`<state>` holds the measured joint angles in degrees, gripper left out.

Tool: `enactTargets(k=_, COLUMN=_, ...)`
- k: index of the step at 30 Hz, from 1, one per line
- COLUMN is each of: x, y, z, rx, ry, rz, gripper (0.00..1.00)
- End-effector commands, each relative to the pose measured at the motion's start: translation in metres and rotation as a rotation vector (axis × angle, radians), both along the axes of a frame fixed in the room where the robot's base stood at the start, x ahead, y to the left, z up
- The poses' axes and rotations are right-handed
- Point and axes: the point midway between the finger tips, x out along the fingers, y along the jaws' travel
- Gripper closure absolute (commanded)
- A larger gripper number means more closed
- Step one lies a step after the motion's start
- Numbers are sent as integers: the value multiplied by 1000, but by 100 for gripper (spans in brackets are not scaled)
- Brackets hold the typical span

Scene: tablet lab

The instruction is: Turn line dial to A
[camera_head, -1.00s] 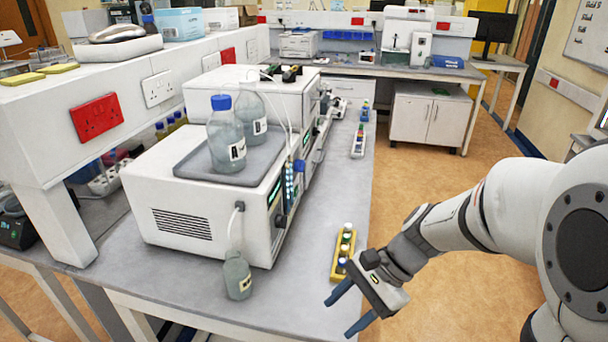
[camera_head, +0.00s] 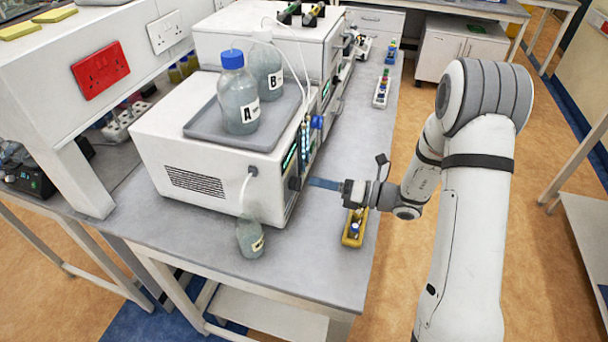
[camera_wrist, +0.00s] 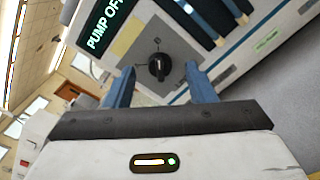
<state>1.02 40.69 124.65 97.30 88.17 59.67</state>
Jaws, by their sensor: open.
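In the head view my gripper (camera_head: 314,183) points left at the front of the white machine (camera_head: 205,165), close to the dark dial (camera_head: 294,183). I cannot tell whether the fingers touch the panel.
Bottle A (camera_head: 239,105) and bottle B (camera_head: 265,72) stand on the grey tray (camera_head: 196,128) on top of the machine. A smaller bottle (camera_head: 250,240) stands at the front. A yellow rack (camera_head: 354,234) lies below my gripper near the bench's right edge.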

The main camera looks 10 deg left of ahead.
Motion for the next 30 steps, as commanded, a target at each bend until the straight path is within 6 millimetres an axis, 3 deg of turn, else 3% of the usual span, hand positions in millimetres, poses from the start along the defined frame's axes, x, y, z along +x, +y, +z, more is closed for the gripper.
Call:
enactTargets(k=3, x=1, y=21, z=2, rx=-1, ry=0, rz=6, gripper=50)
enactTargets(k=9, x=4, y=42, z=1, rx=-1, ry=-2, rz=6, gripper=50)
enactTargets(k=19, x=5, y=45, z=0, rx=-2, ry=-2, rz=6, gripper=51)
enactTargets(k=30, x=5, y=46, z=0, rx=-2, ry=-2, rz=7, gripper=81)
